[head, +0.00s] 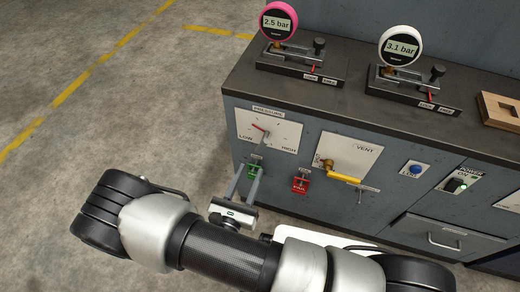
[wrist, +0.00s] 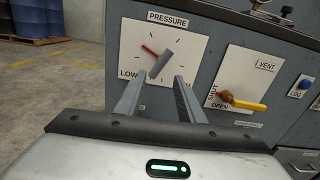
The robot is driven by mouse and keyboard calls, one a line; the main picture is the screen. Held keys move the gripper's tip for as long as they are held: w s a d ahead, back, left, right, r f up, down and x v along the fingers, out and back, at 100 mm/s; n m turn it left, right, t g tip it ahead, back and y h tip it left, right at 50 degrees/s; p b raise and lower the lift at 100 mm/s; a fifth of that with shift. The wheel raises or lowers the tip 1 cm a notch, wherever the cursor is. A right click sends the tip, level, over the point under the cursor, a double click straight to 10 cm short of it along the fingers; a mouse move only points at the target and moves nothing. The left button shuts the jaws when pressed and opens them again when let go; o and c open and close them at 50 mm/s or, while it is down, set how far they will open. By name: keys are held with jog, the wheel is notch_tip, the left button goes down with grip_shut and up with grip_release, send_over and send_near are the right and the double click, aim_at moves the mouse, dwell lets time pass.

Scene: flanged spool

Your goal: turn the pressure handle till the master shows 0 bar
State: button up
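The pressure handle (head: 262,128) is on a white dial plate marked PRESSURE, LOW and HIGH, on the front of the bench. In the wrist view the handle (wrist: 160,65) is a grey bar with a red pointer tilted to the upper left. My gripper (head: 249,172) is in front of and below the dial in the head view, its fingers apart with nothing between them. In the wrist view my gripper (wrist: 158,83) has its fingertips just below the handle, apparently not touching it. A pink gauge (head: 279,24) reads 2.5 bar and a white gauge (head: 400,47) reads 3.1 bar; I cannot tell which is the master.
Right of the dial is a VENT plate with a yellow handle (head: 344,178). The floor at left is clear.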

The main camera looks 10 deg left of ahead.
aim_at(260, 149)
jog(key=w, duration=1)
jog(key=shift+d+b, duration=0.4)
